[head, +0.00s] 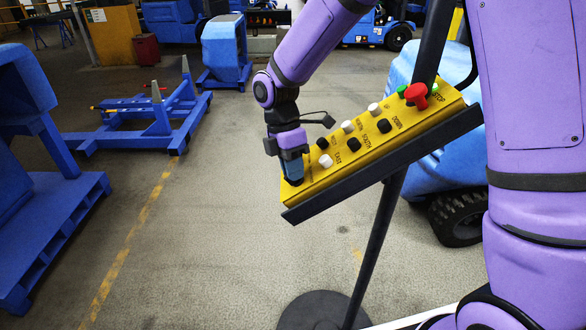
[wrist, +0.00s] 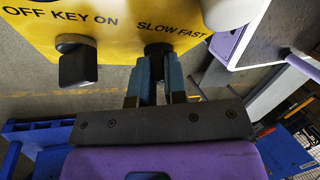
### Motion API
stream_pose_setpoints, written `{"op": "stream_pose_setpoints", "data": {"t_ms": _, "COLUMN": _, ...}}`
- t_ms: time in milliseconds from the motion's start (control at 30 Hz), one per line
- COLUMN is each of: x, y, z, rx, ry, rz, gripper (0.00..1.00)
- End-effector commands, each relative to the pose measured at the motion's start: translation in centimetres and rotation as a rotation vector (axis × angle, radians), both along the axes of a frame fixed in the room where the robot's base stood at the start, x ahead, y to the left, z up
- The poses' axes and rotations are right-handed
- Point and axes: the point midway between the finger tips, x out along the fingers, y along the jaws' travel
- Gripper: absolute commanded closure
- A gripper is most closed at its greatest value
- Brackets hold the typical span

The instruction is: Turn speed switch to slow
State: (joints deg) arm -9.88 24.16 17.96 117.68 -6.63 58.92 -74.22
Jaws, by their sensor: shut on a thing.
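The yellow control panel (head: 340,150) is mounted tilted on a dark stand. My gripper (head: 291,174) is at its lower left end. In the wrist view, the black speed switch (wrist: 157,48) sits under the words SLOW and FAST. The two blue fingers of my gripper (wrist: 159,68) are shut on it from both sides. The fingers cover part of the knob, and I cannot tell which way it points. The black key switch (wrist: 76,62), between OFF and ON, is to its left, apart from the fingers.
Black and white buttons and a red emergency stop (head: 417,95) run up the panel to the right. The panel stands on a pole with a round base (head: 320,310). A blue frame (head: 150,125) and a blue pallet (head: 60,225) stand at left. Open floor lies between.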

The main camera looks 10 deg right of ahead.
Motion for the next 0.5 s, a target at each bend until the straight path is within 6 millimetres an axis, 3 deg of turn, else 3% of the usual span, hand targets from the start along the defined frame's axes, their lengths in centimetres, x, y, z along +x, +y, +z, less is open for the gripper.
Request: {"op": "stream_pose_setpoints", "data": {"t_ms": 500, "x": -0.19, "y": -0.14, "z": -0.53, "rx": 0.012, "ry": 0.097, "rz": 0.112, "gripper": 1.00}}
